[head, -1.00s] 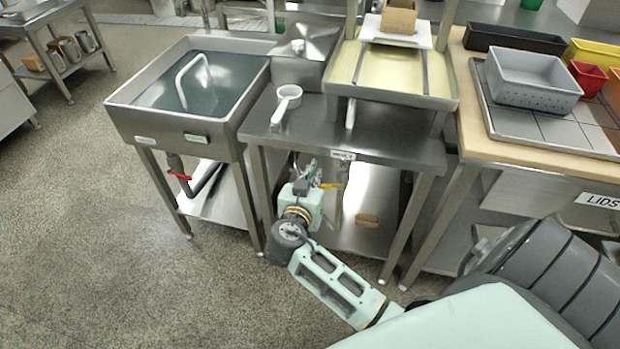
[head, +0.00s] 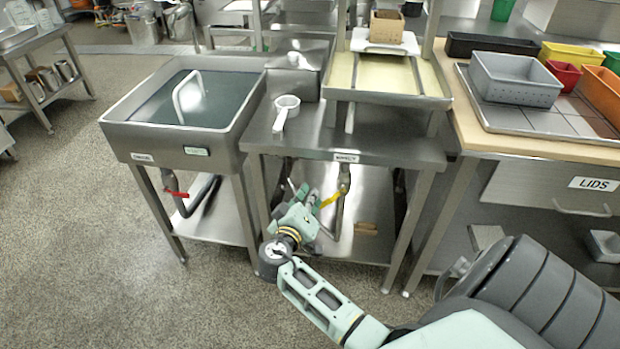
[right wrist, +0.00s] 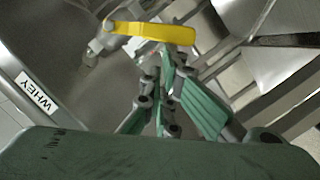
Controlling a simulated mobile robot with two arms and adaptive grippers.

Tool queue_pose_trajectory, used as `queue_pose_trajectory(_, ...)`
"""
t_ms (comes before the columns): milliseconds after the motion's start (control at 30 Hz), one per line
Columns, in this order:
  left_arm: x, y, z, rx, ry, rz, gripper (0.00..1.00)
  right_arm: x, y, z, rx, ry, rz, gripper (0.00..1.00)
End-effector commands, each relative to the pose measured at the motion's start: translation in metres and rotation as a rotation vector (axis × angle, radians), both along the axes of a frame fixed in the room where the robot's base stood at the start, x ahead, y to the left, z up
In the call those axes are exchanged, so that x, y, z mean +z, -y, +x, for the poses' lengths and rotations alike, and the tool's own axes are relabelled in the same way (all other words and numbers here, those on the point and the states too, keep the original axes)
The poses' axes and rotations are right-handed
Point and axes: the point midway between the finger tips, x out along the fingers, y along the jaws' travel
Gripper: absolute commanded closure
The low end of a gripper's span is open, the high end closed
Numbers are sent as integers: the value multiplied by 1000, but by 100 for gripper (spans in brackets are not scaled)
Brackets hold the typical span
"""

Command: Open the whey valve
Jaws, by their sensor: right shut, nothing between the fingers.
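The whey valve (head: 343,180) hangs on a pipe under the front of the middle steel table. Its yellow lever (head: 332,199) slants down and left in the head view. In the right wrist view the yellow lever (right wrist: 152,32) runs across the top, with the metal valve body at its left end. My right gripper (head: 311,199) is shut and empty, close beside the lever's free end. Its fingers in the right wrist view (right wrist: 166,65) point up toward the lever; I cannot tell whether they touch. A WHEY label (right wrist: 36,92) shows at left. My left gripper is out of view.
A steel vat (head: 185,140) with a red-handled valve (head: 174,193) stands at left. A counter with bins (head: 515,78) stands at right. Floor at left is clear.

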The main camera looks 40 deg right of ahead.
Motion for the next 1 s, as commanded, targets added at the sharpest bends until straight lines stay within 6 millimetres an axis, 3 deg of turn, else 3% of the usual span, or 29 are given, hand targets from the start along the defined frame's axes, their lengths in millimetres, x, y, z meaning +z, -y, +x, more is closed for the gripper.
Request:
queue_pose_trajectory(33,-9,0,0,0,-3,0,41,-9,0,-1,-1,-38,-28,100)
queue_pose_trajectory(333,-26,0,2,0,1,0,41,-31,4,-6,-2,-254,-214,100)
queue_pose_trajectory(400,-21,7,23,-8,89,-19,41,-35,6,-8,-2,-302,-256,100)
queue_pose_trajectory(600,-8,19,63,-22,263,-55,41,-45,11,-13,-2,-425,-361,100)
queue_pose_trajectory(1000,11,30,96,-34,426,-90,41,-55,18,-21,-2,-569,-484,100)
